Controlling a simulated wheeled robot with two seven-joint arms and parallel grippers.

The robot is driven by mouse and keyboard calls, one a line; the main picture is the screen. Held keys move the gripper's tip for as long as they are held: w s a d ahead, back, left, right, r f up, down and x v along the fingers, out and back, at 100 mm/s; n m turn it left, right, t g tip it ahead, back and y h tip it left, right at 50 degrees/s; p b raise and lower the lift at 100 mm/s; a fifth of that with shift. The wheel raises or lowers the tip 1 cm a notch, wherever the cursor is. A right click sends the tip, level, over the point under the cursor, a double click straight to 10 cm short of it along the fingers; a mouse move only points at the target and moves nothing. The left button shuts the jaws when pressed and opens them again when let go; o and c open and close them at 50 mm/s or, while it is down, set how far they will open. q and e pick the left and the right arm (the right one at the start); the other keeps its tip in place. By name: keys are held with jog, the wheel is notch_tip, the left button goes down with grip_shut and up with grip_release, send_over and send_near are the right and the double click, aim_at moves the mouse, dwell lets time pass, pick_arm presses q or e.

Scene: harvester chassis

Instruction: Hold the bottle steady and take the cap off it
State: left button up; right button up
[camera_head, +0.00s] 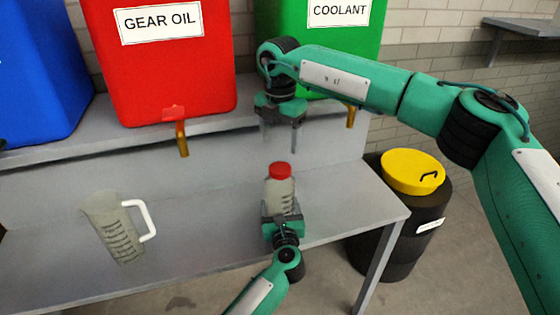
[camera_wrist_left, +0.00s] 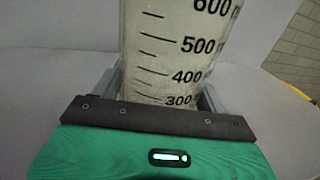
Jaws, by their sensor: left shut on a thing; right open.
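The bottle (camera_head: 279,193) is translucent with a red cap (camera_head: 280,170) on top. It stands upright over the grey bench near its right end. My left gripper (camera_head: 282,214) is shut around the bottle's lower part. In the left wrist view the bottle (camera_wrist_left: 175,45) fills the middle, with black volume marks, between the two fingers. My right gripper (camera_head: 282,133) is above the red cap, fingers pointing down, open and empty, with a gap between it and the cap.
A clear measuring jug (camera_head: 112,228) with a white handle is on the bench (camera_head: 200,225) at left. Red gear oil (camera_head: 175,70) and green coolant (camera_head: 365,40) containers with brass taps (camera_head: 182,140) stand on the shelf behind. A black drum with a yellow lid (camera_head: 412,171) is at right.

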aim_at(280, 168)
jog(key=m, duration=0.7)
jog(key=shift+f, duration=4)
